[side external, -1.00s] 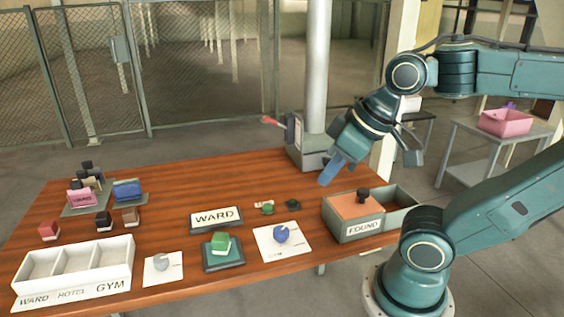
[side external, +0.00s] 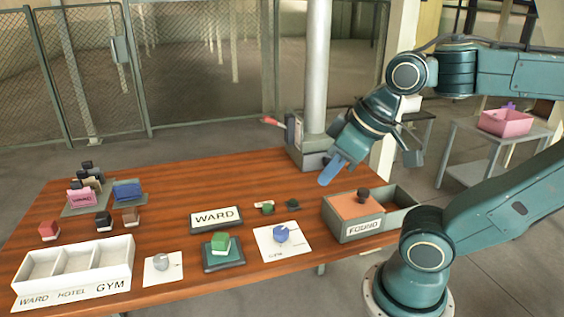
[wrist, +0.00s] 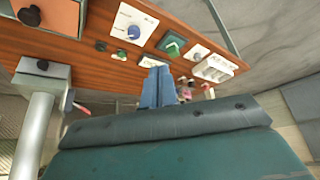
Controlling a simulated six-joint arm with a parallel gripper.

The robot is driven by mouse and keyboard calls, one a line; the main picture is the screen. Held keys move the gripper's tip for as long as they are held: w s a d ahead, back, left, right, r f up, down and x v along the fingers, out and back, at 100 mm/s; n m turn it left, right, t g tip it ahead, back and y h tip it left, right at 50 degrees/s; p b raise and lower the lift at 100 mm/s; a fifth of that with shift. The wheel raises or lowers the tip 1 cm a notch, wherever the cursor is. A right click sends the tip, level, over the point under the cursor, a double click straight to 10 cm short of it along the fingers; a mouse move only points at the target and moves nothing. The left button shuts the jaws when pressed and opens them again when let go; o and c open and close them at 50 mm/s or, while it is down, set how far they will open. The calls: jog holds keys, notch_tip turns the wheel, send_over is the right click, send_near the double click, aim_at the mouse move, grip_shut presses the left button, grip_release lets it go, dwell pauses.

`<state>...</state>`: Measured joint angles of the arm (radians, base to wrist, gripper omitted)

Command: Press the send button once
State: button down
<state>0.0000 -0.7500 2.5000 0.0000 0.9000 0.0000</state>
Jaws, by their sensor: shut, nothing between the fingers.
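My gripper (side external: 332,168) is shut and empty, with its blue fingers in the air above the table's right part, between the tube station and the FOUND drawer box. The fingers also show in the wrist view (wrist: 158,88). The grey tube station (side external: 312,150) stands at the table's back edge, with a pale pipe rising from it and a red-tipped lever (side external: 270,121) at its left. No send label is readable, so I cannot tell for certain which part is the send button.
The FOUND drawer box (side external: 361,228) stands near the right edge. A WARD sign (side external: 216,218), a green block on a pad (side external: 221,250), a blue dial (side external: 281,235) and a white three-bin tray (side external: 75,272) occupy the front. The table's back middle is clear.

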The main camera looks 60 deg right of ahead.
jog(key=shift+w, duration=0.15)
jog(key=m+t+y, duration=0.3)
jog(key=m, duration=0.1)
send_over(267, 208)
jog(key=s, duration=0.1)
notch_tip(267, 208, down, 14)
jog(key=shift+w+d+f+m, duration=0.15)
jog(key=shift+d+m, duration=0.25)
jog(key=shift+d, duration=0.3)
jog(key=shift+f, duration=0.15)
jog(key=shift+f, duration=4.3)
